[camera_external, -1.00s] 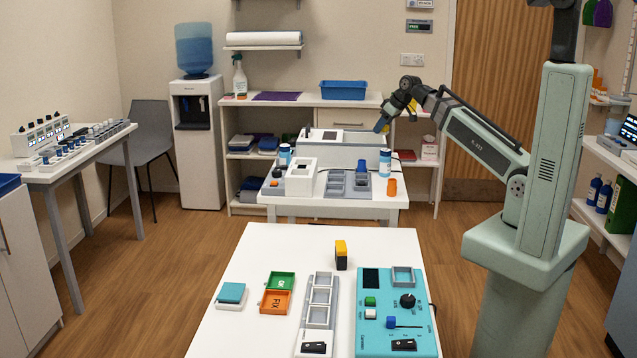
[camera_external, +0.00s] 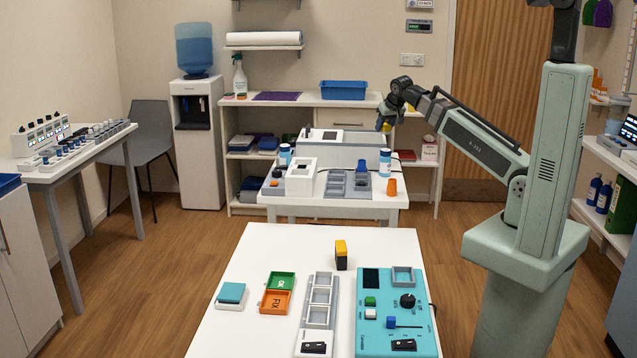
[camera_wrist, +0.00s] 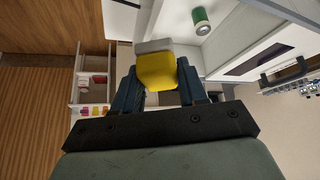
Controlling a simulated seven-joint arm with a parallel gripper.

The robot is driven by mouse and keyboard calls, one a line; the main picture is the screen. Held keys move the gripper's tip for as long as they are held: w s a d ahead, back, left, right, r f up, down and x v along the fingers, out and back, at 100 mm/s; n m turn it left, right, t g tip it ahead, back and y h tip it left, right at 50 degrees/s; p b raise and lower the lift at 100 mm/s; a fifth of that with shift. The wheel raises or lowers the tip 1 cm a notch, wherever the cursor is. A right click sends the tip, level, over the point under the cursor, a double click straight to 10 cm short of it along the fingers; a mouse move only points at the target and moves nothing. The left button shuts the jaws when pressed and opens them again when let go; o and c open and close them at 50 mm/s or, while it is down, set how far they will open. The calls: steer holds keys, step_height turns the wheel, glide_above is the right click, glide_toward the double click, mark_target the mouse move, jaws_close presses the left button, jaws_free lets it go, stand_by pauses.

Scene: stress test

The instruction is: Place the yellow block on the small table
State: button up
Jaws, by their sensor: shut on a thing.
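My gripper (camera_external: 385,124) hangs in the air above the back right part of the middle white table (camera_external: 300,205). In the wrist view its dark fingers (camera_wrist: 158,78) are shut on a yellow block (camera_wrist: 157,73) with a grey far end. A little yellow of the block also shows below the gripper in the external view (camera_external: 386,127). A separate block with a yellow-orange top and black lower part (camera_external: 341,255) stands on the nearer white table (camera_external: 260,250). I cannot tell which of these tables is the small one.
The middle table holds a white box device (camera_external: 300,178), a grey tray (camera_external: 348,185), blue bottles (camera_external: 385,162) and an orange piece (camera_external: 392,187). The near table carries a teal panel (camera_external: 380,340), a compartment strip (camera_external: 320,295) and green and orange trays (camera_external: 278,295); its back left is clear.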

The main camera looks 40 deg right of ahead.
steer(key=shift+a, duration=0.75)
steer(key=s+a+f+n+y, duration=0.1)
steer(key=s+a+n, duration=0.25)
steer(key=a, duration=0.95)
steer(key=s+a+f+n+y, duration=0.15)
steer(key=s+a, duration=0.25)
steer(key=a, duration=0.9)
steer(key=s+a+f+n+y, duration=0.1)
steer(key=s+a+n+y, duration=0.2)
steer(key=a, duration=1)
steer(key=s+a+f+n+g+y, duration=0.1)
steer(key=s+a+f+n, duration=0.15)
steer(key=s+a, duration=0.95)
steer(key=s+a+f+n+g+y, duration=0.1)
steer(key=s+a+f+n, duration=0.15)
steer(key=s+a, duration=1.05)
steer(key=s+a+f+n+g, duration=0.1)
steer(key=s+a+f+n, duration=0.15)
steer(key=s+a, duration=0.95)
steer(key=w+a+m+t, duration=0.1)
steer(key=a+m, duration=0.2)
steer(key=a, duration=0.4)
steer(key=shift+h, duration=0.35)
steer(key=shift+f, duration=4.5)
